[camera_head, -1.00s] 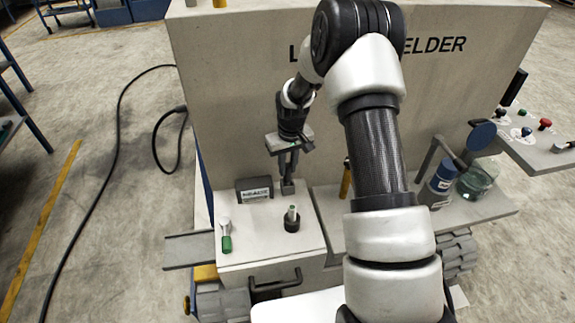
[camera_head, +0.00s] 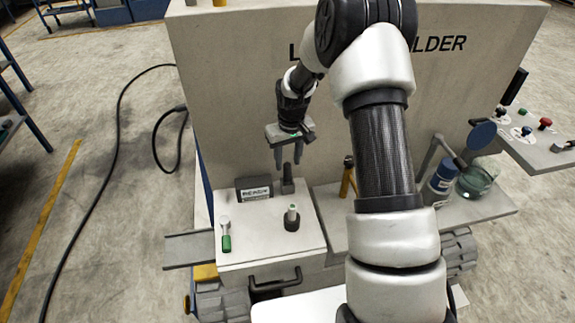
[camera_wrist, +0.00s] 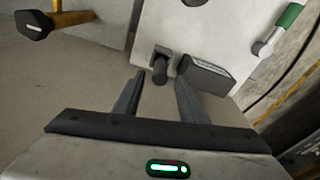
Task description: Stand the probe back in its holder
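My gripper (camera_head: 288,164) is open and empty, its two fingers pointing down above the back of the grey bench top. In the wrist view its fingertips (camera_wrist: 161,75) are spread, with a short black post (camera_wrist: 160,70) seen between them. That post (camera_head: 287,180) stands beside a labelled black box. A green-handled piece with a pale metal head (camera_head: 226,236), possibly the probe, lies at the front left; it also shows in the wrist view (camera_wrist: 286,20). A black round socket (camera_head: 292,224) holds an upright pale, green-marked pin (camera_head: 292,211). I cannot tell which piece is the holder.
The labelled black box (camera_head: 254,189) stands left of the post. The large pale machine wall (camera_head: 240,110) rises behind.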

